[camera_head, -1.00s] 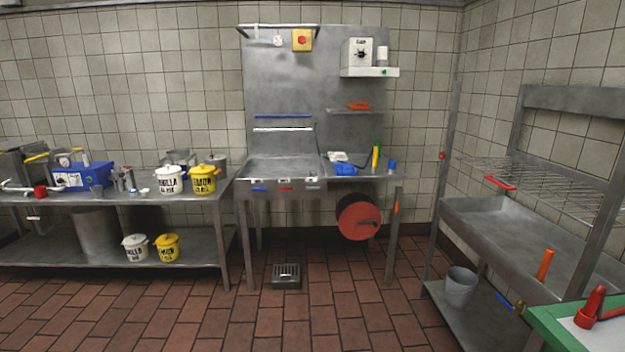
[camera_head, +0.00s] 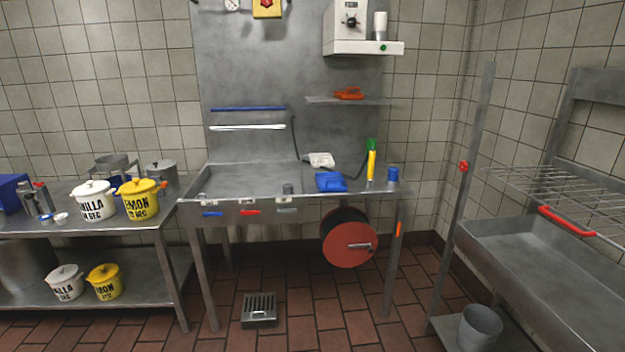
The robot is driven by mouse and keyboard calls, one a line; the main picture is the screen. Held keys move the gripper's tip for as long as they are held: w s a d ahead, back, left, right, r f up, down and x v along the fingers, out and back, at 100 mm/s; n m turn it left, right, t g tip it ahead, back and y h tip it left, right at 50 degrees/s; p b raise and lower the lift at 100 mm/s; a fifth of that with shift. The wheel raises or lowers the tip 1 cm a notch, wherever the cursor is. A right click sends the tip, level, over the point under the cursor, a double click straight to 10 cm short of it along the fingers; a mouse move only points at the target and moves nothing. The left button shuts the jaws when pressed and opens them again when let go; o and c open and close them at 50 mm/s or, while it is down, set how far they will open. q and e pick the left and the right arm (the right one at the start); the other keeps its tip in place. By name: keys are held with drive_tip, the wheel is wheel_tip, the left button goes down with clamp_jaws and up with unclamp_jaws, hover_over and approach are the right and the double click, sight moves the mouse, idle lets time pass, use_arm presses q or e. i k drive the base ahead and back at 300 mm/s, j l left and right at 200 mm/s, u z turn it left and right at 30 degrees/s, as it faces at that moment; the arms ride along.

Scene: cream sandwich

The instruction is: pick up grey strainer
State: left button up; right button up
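A grey metal box with a slotted top (camera_head: 259,309), which looks like the grey strainer, sits on the red tiled floor. It is in front of the steel sink table (camera_head: 262,180), near its left front leg. No gripper touches it. Neither of my grippers is in view.
A steel table with white and yellow pots (camera_head: 139,198) stands at the left. A red reel (camera_head: 349,240) hangs under the sink table. A steel basin rack (camera_head: 560,262) and a grey bucket (camera_head: 480,328) are at the right. The floor between is clear.

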sight(287, 188)
drive_tip(key=i+u, duration=0.1)
drive_tip(key=i, duration=0.5)
drive_tip(key=i+l+u, duration=0.1)
drive_tip(key=i, duration=0.45)
drive_tip(key=i+l, duration=0.15)
drive_tip(key=i, duration=0.45)
drive_tip(key=i+l+u, duration=0.15)
drive_tip(key=i, duration=0.4)
